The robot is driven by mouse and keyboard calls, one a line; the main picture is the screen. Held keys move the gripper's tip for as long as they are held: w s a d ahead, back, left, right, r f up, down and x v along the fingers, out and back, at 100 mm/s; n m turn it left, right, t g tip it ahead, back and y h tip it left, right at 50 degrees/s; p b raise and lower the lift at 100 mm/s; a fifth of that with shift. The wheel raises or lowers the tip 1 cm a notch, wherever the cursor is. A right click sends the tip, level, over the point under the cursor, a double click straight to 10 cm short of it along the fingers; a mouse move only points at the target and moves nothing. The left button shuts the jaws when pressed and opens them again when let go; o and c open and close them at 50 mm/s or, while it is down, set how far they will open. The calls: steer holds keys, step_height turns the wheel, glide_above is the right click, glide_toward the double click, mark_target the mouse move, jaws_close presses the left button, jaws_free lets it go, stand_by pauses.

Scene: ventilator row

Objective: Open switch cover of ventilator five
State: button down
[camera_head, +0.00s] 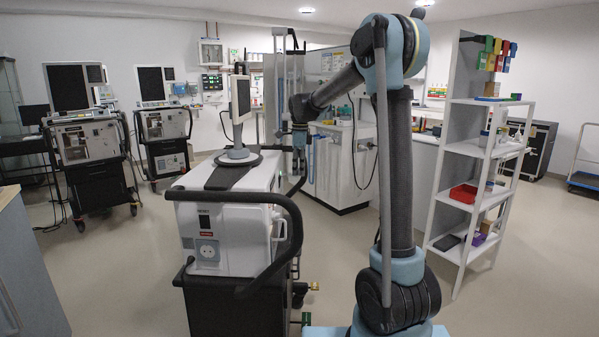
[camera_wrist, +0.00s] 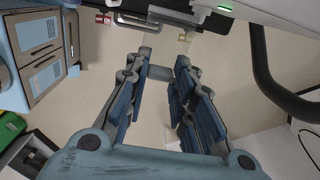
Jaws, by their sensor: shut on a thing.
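The nearest ventilator (camera_head: 222,238) is a white unit on a dark cart, with a screen (camera_head: 240,98) on top and a black rail around its front. I cannot read a number on it. My gripper (camera_head: 299,168) points down at its far right side. In the wrist view my gripper (camera_wrist: 163,62) has its blue-grey fingers around a small grey piece (camera_wrist: 160,73); I cannot tell whether this is the switch cover. A red ON label (camera_wrist: 105,19) and a dark frame-like bar (camera_wrist: 150,30) show on the white casing beyond the fingertips.
Two more ventilators (camera_head: 85,140) (camera_head: 164,130) stand at the left. A white shelf (camera_head: 468,146) with a red bin (camera_head: 466,193) stands at the right. The ventilator's black rail (camera_wrist: 268,75) curves close to the gripper's right. Floor is clear at the front right.

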stand_by(0.3)
steer(key=c, duration=1.4)
jaws_free()
steer(key=shift+o, duration=0.2)
step_height(320, 180, up, 12)
steer(key=shift+d, duration=0.2)
